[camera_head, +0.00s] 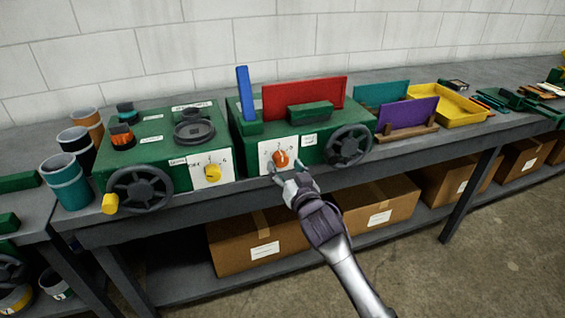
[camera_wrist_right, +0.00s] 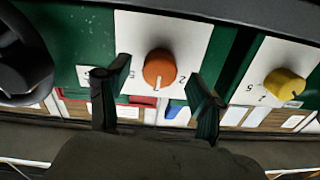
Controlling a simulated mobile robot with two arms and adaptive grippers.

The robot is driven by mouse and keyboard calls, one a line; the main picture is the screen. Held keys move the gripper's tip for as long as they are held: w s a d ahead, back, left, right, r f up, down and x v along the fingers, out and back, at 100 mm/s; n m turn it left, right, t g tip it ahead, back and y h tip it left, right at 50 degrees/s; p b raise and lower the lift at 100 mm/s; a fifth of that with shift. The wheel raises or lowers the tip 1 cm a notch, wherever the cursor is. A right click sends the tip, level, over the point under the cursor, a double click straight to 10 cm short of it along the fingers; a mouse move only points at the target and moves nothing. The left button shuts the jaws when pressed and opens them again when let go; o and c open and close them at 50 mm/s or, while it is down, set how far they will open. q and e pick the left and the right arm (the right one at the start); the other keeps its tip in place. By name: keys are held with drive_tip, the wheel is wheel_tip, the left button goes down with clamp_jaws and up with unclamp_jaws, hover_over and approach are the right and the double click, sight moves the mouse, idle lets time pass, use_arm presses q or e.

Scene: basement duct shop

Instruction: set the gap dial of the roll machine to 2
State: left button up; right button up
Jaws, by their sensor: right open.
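The orange dial (camera_head: 281,158) sits on a white plate (camera_head: 266,147) on the front of the right green machine (camera_head: 238,124). My right gripper (camera_head: 291,176) is right in front of it. In the right wrist view the open fingers of my right gripper (camera_wrist_right: 158,100) stand on either side of the orange dial (camera_wrist_right: 160,68), with space between them and the knob. A pale mark on the knob points down in that view. The plate's numbers are partly hidden by the fingers and too small to read surely. My left gripper is out of view.
A left green machine (camera_head: 160,138) has a yellow dial (camera_head: 212,171) and a handwheel (camera_head: 139,189). Another handwheel (camera_head: 349,145) is right of the orange dial. A red sheet (camera_head: 303,97) and a blue bar (camera_head: 244,93) stand on the right machine. Cardboard boxes (camera_head: 378,205) sit below.

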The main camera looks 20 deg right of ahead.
drive_tip(key=shift+w+a, duration=0.1)
drive_tip(key=shift+w, duration=1)
drive_tip(key=shift+c, duration=0.9)
drive_tip(key=c, duration=1)
drive_tip(key=shift+o, duration=0.2)
